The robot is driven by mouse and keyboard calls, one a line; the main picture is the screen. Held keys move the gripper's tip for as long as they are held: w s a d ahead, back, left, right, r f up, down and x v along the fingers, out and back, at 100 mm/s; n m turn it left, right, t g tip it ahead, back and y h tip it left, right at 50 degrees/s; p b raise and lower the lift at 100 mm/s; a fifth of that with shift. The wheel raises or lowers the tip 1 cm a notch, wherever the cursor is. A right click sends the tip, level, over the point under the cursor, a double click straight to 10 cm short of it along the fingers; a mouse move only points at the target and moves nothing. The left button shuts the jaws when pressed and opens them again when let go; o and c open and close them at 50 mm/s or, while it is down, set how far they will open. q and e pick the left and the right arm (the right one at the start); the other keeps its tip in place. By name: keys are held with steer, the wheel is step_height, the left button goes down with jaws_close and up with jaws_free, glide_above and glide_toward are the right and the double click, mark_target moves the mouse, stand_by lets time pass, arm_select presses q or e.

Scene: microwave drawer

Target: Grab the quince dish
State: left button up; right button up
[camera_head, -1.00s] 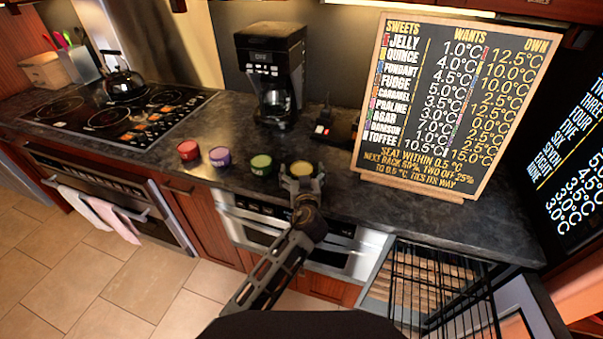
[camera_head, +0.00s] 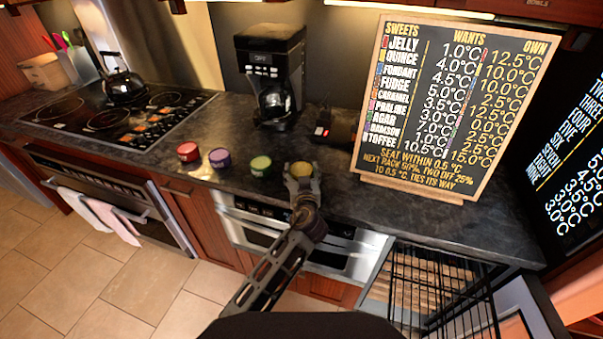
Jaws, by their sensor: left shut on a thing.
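Four small round dishes stand in a row along the front of the dark counter: red (camera_head: 188,152), purple (camera_head: 219,158), green (camera_head: 261,166) and yellow (camera_head: 302,170). On the board, the mark beside the word quince looks yellowish, so I take the yellow dish as the quince dish. My left gripper (camera_head: 301,182) reaches in from the front and is shut on the yellow dish, its fingers against the sides. The dish looks upright, at about counter height. Its lower part is hidden by the gripper. My right gripper is not in view.
A chalkboard (camera_head: 455,105) listing sweets and temperatures stands at the back right. A coffee maker (camera_head: 270,75) stands behind the dishes, and a cooktop (camera_head: 115,110) with a kettle (camera_head: 124,86) is at left. A wire rack (camera_head: 440,285) is at lower right.

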mark_target(302, 172)
arm_select(q)
steer(key=shift+r+p, duration=0.35)
steer(key=shift+r, duration=0.4)
step_height(302, 172, up, 6)
steer(key=p, duration=0.3)
steer(key=shift+r, duration=0.15)
steer(key=shift+r+p, duration=0.55)
steer(key=shift+p, duration=0.05)
steer(key=shift+r, duration=0.4)
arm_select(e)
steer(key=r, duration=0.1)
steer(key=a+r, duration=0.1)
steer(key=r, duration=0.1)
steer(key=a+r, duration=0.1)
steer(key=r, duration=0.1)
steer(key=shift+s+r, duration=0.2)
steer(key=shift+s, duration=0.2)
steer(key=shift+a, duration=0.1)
